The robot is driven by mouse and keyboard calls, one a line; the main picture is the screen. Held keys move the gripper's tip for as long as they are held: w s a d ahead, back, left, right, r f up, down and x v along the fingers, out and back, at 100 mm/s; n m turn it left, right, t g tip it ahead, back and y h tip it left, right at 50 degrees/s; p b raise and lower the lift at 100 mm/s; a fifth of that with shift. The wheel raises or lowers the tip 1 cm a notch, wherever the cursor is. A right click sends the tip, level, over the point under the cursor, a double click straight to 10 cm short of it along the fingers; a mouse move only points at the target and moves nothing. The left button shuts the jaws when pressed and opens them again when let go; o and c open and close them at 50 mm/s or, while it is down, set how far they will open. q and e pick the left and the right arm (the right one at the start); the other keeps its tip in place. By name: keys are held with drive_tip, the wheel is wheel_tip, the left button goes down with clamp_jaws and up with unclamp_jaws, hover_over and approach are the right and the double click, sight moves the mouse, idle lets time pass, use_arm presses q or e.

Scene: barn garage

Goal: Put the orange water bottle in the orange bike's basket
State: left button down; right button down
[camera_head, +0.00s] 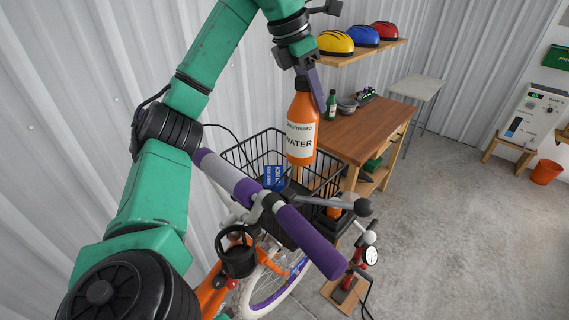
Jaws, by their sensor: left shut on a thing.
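The orange water bottle (302,132) with a white WATER label hangs upright from my left gripper (304,80). The gripper is shut on the bottle's upper part. In the picture the bottle overlaps the right part of the black wire basket (240,152). Its base shows above the basket floor. The basket is fixed at the front of the orange bike (212,290), behind the handlebar with purple grips. A blue packet (274,177) lies in the basket. My right gripper is not in view.
A wooden workbench (370,128) stands just right of the basket, with a green bottle (331,105) and a bowl (347,105) on it. A shelf with helmets (335,43) hangs above. A floor pump (352,280) stands right of the bike.

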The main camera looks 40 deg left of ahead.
sight(289, 137)
use_arm(q)
drive_tip(key=f+b, duration=0.2)
drive_tip(key=f, duration=0.2)
drive_tip(key=f+b, duration=0.2)
drive_tip(key=f, duration=0.2)
drive_tip(key=shift+a+f+b, duration=0.2)
drive_tip(key=shift+f+b, duration=0.15)
drive_tip(key=shift+b, duration=0.05)
wheel_tip(289, 137, down, 11)
drive_tip(key=b, duration=0.1)
drive_tip(key=shift+f, duration=0.15)
drive_tip(key=shift+c, duration=1.9)
unclamp_jaws()
drive_tip(key=shift+s+f, duration=0.1)
drive_tip(key=v, duration=1.2)
drive_tip(key=shift+p, duration=0.4)
drive_tip(key=shift+s, duration=0.1)
